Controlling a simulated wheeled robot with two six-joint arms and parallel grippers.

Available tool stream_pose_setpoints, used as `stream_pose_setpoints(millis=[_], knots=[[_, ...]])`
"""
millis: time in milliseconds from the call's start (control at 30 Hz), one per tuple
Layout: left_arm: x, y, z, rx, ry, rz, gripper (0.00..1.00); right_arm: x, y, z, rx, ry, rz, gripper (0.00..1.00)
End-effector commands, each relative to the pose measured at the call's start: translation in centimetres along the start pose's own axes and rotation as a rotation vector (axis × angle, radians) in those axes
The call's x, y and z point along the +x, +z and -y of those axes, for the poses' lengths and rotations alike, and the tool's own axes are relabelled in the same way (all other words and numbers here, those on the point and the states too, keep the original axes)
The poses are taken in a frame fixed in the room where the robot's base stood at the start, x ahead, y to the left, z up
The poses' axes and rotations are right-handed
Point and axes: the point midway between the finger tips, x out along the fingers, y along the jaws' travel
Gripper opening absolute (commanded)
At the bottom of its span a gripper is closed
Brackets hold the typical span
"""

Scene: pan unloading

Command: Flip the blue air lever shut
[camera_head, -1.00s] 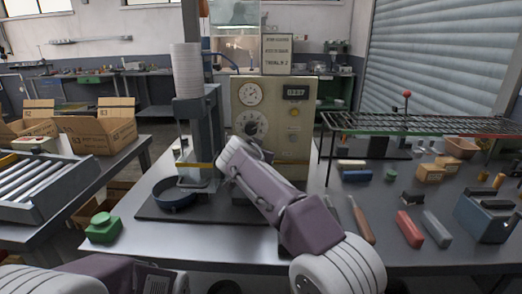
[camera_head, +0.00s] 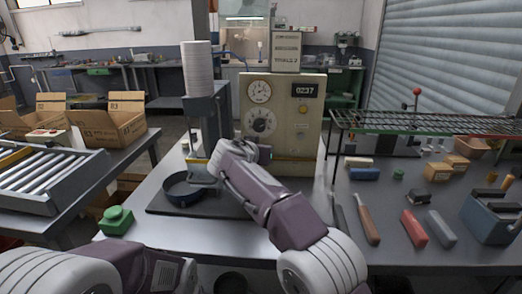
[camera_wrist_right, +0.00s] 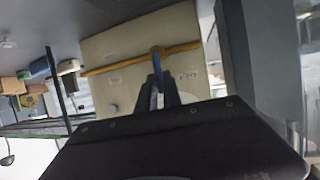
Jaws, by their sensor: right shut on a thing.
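The blue air lever (camera_wrist_right: 158,70) shows in the right wrist view, on a yellow pipe (camera_wrist_right: 118,65) across the pale panel (camera_wrist_right: 112,85). My right gripper (camera_wrist_right: 157,92) is shut on the lever, its dark fingers either side of it. The lever's tip is hidden between them. In the head view my right wrist is in front of the lower part of the beige panel (camera_head: 316,118) and hides the lever and my fingers. My left arm is low at the left of the head view; its gripper is not in view.
The press (camera_head: 207,130) stands left of my right wrist, with a blue pan (camera_head: 186,190) at its foot. A green button box (camera_head: 116,220) sits at the bench's left. A wire rack (camera_head: 430,122), brown-handled tool (camera_head: 367,222) and red block (camera_head: 413,229) lie to the right.

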Motion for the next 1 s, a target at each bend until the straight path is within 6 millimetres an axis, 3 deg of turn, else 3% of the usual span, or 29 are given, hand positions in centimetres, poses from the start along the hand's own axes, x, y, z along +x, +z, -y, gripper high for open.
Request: stream_pose_setpoints(millis=[67, 100, 167, 467, 567, 800, 1000], knots=[[0.0, 0.0, 0.0, 0.0, 0.0, 0.0, 0.36, 0.1, 0.2, 0.0, -0.003, 0.001, 0.003, 0.0], [0.0, 0.0, 0.0, 0.0, 0.0, 0.0, 0.36, 0.1, 0.2, 0.0, -0.003, 0.0, 0.003, 0.21], [0.0, 0.0, 0.0, 0.0, 0.0, 0.0, 0.36, 0.1, 0.2, 0.0, -0.002, 0.0, 0.003, 0.32], [0.1, 0.0, 0.0, 0.0, 0.0, 0.0, 0.36, -0.1, 0.1, 0.0, -0.001, -0.001, 0.001, 0.32], [0.5, 0.1, 0.0, 0.0, 0.0, 0.0, 0.36, -1.4, 0.2, 0.1, -0.001, -0.004, 0.0, 0.32], [1.3, 0.1, 0.0, 0.0, 0.0, 0.0, 0.36, -6.8, 0.2, 0.1, -0.001, -0.004, 0.001, 0.32], [1.3, 0.1, 0.0, 0.0, 0.0, 0.0, 0.36, -8.9, 0.1, 0.1, -0.002, -0.001, 0.002, 0.32]])
